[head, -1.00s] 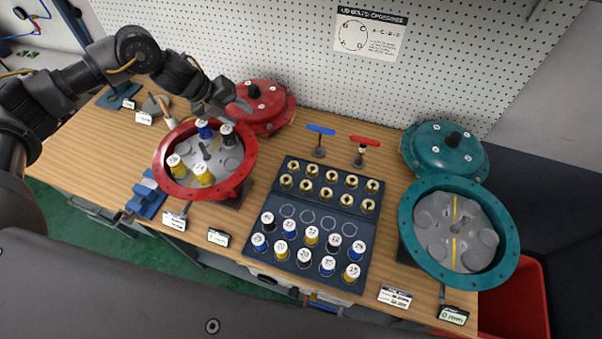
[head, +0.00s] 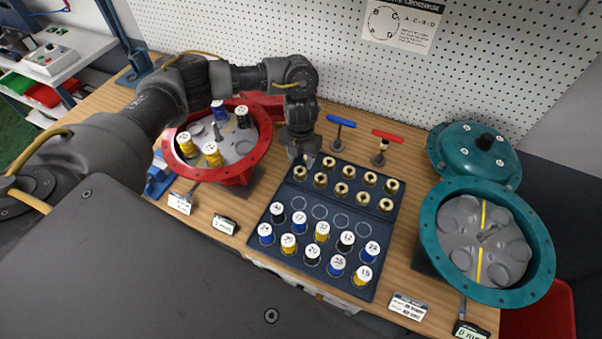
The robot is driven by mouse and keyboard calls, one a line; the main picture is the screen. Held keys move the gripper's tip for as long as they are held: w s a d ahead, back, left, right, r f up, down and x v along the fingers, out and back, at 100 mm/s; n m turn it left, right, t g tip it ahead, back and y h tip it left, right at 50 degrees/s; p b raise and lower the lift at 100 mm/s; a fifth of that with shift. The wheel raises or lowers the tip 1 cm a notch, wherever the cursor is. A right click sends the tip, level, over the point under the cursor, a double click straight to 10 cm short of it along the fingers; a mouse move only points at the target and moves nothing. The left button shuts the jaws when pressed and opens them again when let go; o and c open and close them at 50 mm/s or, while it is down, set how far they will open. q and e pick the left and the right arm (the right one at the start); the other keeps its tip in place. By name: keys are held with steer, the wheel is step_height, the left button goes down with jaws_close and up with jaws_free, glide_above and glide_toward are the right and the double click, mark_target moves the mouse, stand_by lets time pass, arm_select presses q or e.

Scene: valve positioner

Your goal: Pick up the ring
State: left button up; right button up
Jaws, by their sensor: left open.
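Several brass rings (head: 342,188) sit in two rows on the raised back part of the dark tray (head: 282,187). My left gripper (head: 302,160) points down at the tray's back left corner, close to the leftmost rings (head: 299,173). It is open, and no ring shows between its fingers. The gripper and wrist hide part of that corner, so I cannot tell whether the fingers touch a ring. My right gripper is not in view.
Numbered blue, yellow and black spools (head: 322,231) fill the tray's front. A red housing (head: 262,150) with several spools stands left, under my left arm. Blue-handled (head: 341,121) and red-handled (head: 388,136) tools stand behind the tray. A teal housing (head: 541,245) stands right.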

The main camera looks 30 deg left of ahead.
arm_select(q)
steer(key=shift+w+a+f, duration=0.1)
steer(key=shift+f, duration=1.65)
steer(key=shift+w+a+f, duration=0.1)
steer(key=shift+f, duration=1.6)
steer(key=shift+c, duration=0.2)
steer(key=c, duration=0.8)
steer(key=shift+r, duration=0.2)
step_height(320, 180, up, 7)
step_height(320, 180, up, 11)
glide_above(300, 169)
steer(key=shift+s+d+f, duration=0.15)
steer(key=shift+s+d, duration=0.1)
steer(key=shift+s, duration=0.2)
